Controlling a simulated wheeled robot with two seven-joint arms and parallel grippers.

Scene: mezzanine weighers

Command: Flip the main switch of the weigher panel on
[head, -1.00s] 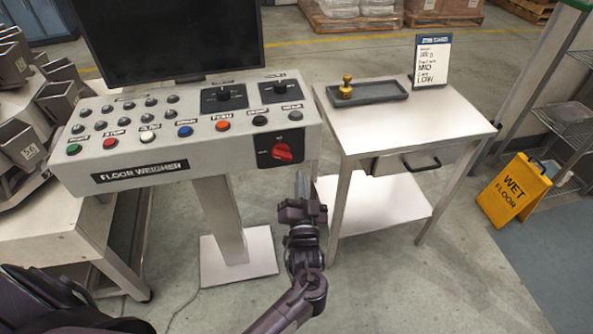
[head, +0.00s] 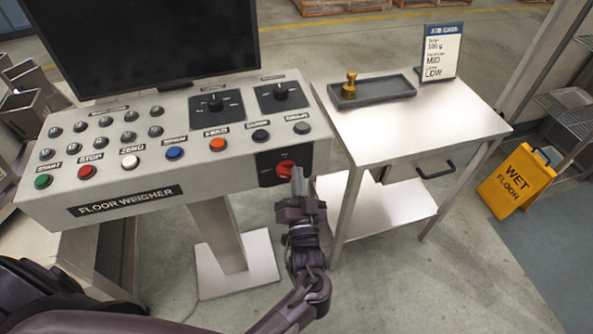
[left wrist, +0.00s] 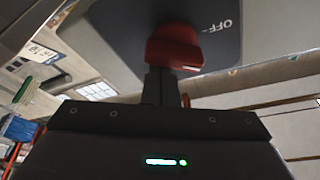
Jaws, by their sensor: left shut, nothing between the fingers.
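The weigher panel (head: 215,200) is a pale sloped box labelled FLOOR WEIGHER. Its main switch (head: 284,167) is a red rotary knob on a black plate at the lower right corner. In the left wrist view the red knob (left wrist: 174,46) is close, with an OFF mark on the dark plate to its right. My left gripper (head: 298,176) is shut and empty, its fingertips just in front of the knob's right side. In the left wrist view the fingers overlap the knob's lower edge; I cannot tell whether they touch. My right gripper is not in view.
Coloured buttons, small black knobs and two larger dials (head: 280,97) cover the panel, below a dark monitor (head: 150,45). A side table (head: 400,125) with a grey tray (head: 385,90) stands close on the right. A yellow wet-floor sign (head: 516,181) stands further right.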

